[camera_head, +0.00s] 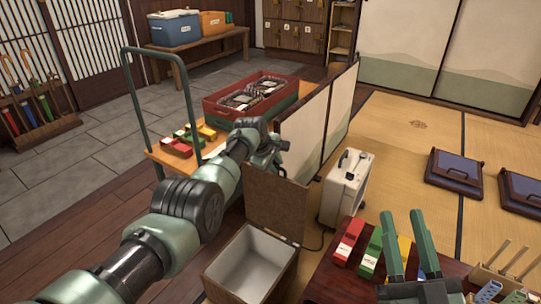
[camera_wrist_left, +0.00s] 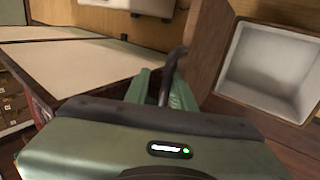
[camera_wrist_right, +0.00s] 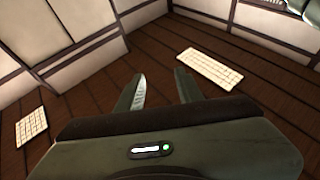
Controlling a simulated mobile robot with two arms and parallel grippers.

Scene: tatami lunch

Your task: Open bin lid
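The bin (camera_head: 212,283) is a wooden box with a pale interior at the bottom middle of the head view. Its brown lid (camera_head: 277,205) stands raised, roughly upright, at the bin's far side. My left gripper (camera_head: 268,145) is at the lid's top edge. In the left wrist view its fingers (camera_wrist_left: 160,92) are closed around a dark curved handle (camera_wrist_left: 175,62) beside the brown lid panel (camera_wrist_left: 204,45); the open bin (camera_wrist_left: 270,70) shows to the right. My right gripper (camera_head: 407,240) is empty, its fingers apart, over the low table in the head view.
A low dark table (camera_head: 330,281) at the lower right bears colored boxes (camera_head: 370,255) and a wooden rack (camera_head: 505,280). A white case (camera_head: 347,190) stands right of the lid. A folding screen (camera_head: 305,130) and a cart (camera_head: 158,152) with a red crate (camera_head: 215,112) stand behind.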

